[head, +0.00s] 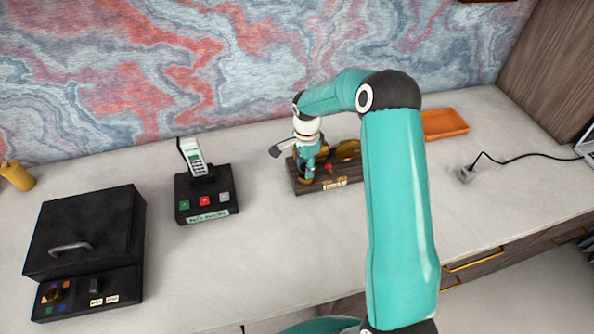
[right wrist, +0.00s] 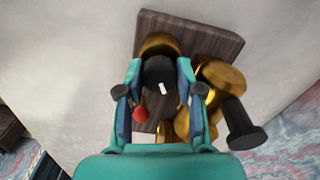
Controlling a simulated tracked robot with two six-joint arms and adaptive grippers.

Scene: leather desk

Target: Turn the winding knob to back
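A wooden base (head: 325,184) with brass parts stands on the desk near the wall; in the right wrist view its wood (right wrist: 200,38) fills the upper middle. The winding knob (right wrist: 159,73) is black with a short white mark, in front of a round brass part. My right gripper (head: 305,168) points down over the left part of the base. In the right wrist view its fingers (right wrist: 160,80) stand apart on both sides of the knob. I cannot tell whether they touch it. In the head view the gripper hides the knob. My left gripper is out of view.
A black-ended brass lever (right wrist: 240,125) sticks out beside the gripper, and a red ball (right wrist: 140,114) is close to one finger. A phone on a black stand (head: 207,205), a black lidded box (head: 85,235) and an orange tray (head: 445,123) stand apart on the desk.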

